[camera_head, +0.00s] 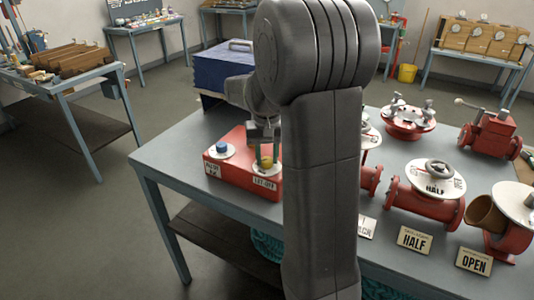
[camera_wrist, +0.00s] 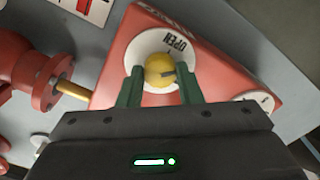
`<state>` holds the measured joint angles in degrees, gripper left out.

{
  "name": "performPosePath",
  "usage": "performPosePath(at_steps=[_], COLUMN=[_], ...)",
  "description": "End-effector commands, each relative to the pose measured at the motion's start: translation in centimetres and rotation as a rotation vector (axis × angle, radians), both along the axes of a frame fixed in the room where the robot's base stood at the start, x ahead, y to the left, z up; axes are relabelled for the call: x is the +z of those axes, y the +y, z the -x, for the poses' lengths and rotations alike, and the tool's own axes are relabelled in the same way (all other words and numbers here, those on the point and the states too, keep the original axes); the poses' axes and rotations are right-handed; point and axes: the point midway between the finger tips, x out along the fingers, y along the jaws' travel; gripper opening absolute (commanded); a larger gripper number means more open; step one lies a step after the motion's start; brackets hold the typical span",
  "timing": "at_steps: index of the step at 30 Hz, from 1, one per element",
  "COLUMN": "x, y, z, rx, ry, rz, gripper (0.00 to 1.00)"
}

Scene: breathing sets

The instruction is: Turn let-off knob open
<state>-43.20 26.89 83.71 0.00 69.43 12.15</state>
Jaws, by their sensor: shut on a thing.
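The let-off knob (camera_wrist: 160,71) is a yellow round knob with a dark pointer mark, on a white dial (camera_wrist: 148,42) marked OPEN. The dial sits on a red box (camera_head: 226,172) labelled LET-OFF at its front right. My gripper (camera_wrist: 160,84) is shut on the yellow knob, with a green finger on each side of it. In the head view the knob (camera_head: 266,163) shows partly below my gripper, beside my arm. A blue knob (camera_head: 221,147) on its own white dial sits at the left of the same box.
Red valve bodies (camera_head: 425,195) with white dials stand to the right on the blue-grey table (camera_head: 165,150). Plates reading HALF (camera_head: 415,240) and OPEN (camera_head: 474,262) lie near the front edge. A dark blue box (camera_head: 218,70) stands behind. My arm hides the table's middle.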

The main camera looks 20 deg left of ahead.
Motion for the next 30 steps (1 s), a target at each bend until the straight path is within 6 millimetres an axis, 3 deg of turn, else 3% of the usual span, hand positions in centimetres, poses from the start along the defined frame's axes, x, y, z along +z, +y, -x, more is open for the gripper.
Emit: performPosePath(at_steps=[18,30], x=[0.12,0.1], y=[0.07,0.09], z=[-0.02,-0.01], rx=[0.551,0.739], ry=[-0.002,-0.002], rz=[-0.002,-0.002], gripper=[0.09,0.09])
